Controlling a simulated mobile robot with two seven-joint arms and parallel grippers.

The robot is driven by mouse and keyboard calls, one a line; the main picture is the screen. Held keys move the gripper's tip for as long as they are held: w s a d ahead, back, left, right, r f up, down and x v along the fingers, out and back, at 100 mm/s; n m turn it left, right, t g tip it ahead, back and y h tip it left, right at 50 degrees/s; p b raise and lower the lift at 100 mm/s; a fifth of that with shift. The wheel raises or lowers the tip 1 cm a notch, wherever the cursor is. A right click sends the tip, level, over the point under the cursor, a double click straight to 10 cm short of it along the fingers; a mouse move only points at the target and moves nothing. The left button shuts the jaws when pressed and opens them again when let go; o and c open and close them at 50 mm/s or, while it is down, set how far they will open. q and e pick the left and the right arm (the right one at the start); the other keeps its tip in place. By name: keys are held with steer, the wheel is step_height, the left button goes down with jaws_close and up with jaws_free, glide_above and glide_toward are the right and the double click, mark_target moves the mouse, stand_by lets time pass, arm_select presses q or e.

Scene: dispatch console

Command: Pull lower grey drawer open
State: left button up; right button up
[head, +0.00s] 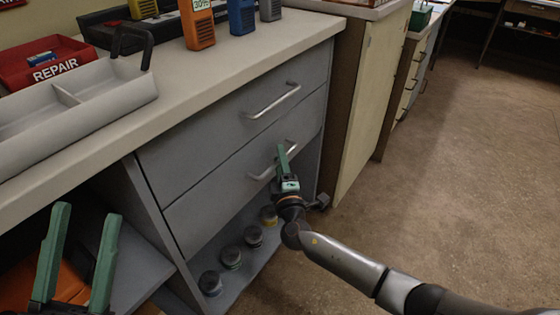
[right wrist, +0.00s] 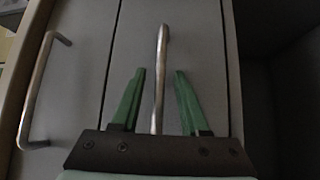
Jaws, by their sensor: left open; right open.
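The lower grey drawer (head: 225,190) is closed, flush under the upper drawer (head: 225,115). Its silver bar handle (head: 265,174) is partly hidden by my right gripper in the head view. My right gripper (head: 281,153) is at this handle. In the right wrist view the lower handle (right wrist: 160,75) runs between the two open green fingers (right wrist: 160,95), with a gap on each side. The upper handle (right wrist: 42,88) shows at the left there. My left gripper (head: 88,215) is open and empty at the lower left of the head view, away from the drawers.
Several dark jars (head: 231,257) stand on the shelf below the drawers. The countertop (head: 200,70) holds a grey divided tray (head: 90,100), a red REPAIR bin (head: 45,65) and radios, including an orange one (head: 197,25). The floor (head: 450,180) at right is clear.

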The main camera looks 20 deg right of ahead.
jaws_close()
stand_by(0.4)
stand_by(1.1)
